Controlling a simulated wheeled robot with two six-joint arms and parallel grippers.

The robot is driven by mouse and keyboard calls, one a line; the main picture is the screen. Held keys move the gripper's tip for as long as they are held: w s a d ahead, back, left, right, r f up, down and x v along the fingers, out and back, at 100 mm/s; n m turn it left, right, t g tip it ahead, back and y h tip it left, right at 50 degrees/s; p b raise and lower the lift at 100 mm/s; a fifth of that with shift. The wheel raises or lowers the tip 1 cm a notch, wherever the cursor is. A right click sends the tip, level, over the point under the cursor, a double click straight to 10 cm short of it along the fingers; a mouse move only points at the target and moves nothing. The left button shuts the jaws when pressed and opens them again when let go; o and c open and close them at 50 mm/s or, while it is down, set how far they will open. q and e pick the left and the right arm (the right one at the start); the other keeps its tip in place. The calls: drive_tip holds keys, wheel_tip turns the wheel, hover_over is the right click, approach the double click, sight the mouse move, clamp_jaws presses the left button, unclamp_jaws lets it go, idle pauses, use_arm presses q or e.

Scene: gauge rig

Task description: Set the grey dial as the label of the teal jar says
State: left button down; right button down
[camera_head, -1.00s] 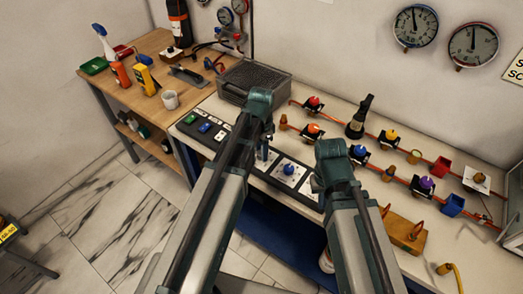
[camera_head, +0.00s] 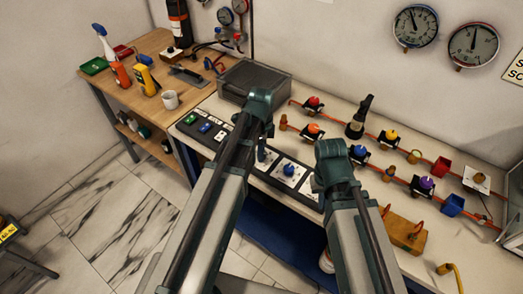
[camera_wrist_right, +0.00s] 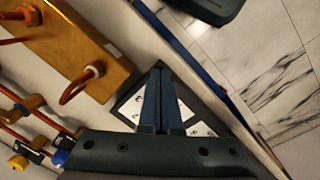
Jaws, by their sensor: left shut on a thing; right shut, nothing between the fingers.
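A dark control panel (camera_head: 222,144) runs along the bench's front edge. A blue dial (camera_head: 289,169) sits on a white plate on it. My left gripper (camera_head: 264,154) is low over another white plate just left of the blue dial. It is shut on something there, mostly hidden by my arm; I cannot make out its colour. My right gripper (camera_wrist_right: 161,98) is shut and empty in the right wrist view, above the panel's white plates. In the head view my right arm hides it. I cannot make out a grey dial, a teal jar or its label.
A grey box (camera_head: 255,80) stands behind the panel. Red pipes with several coloured valves cross the bench to the right. A wooden block (camera_head: 405,236) with a red hose lies near my right arm. Two gauges hang on the wall, a left one (camera_head: 415,26) and a right one (camera_head: 473,45).

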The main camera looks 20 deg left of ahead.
idle(0.4)
use_arm(q)
drive_tip(key=shift+c, duration=2.1)
unclamp_jaws()
drive_tip(key=shift+r, duration=0.1)
use_arm(e)
drive_tip(key=shift+r, duration=0.15)
use_arm(q)
wheel_tip(320, 180, up, 14)
drive_tip(key=p, duration=1.3)
drive_tip(key=shift+f+p, duration=0.2)
drive_tip(key=shift+p, duration=0.2)
use_arm(e)
wheel_tip(320, 180, up, 14)
drive_tip(key=shift+f, duration=0.25)
use_arm(q)
drive_tip(key=s+d+f+n+y+b, duration=0.1)
drive_tip(key=s+d+f+n+b, duration=0.3)
drive_tip(key=s+d+n, duration=0.6)
drive_tip(key=s+n, duration=0.2)
drive_tip(key=s, duration=0.2)
drive_tip(key=shift+s+d+n, duration=0.2)
drive_tip(key=shift+d+n, duration=0.1)
use_arm(e)
wheel_tip(320, 180, down, 4)
drive_tip(key=shift+f, duration=0.1)
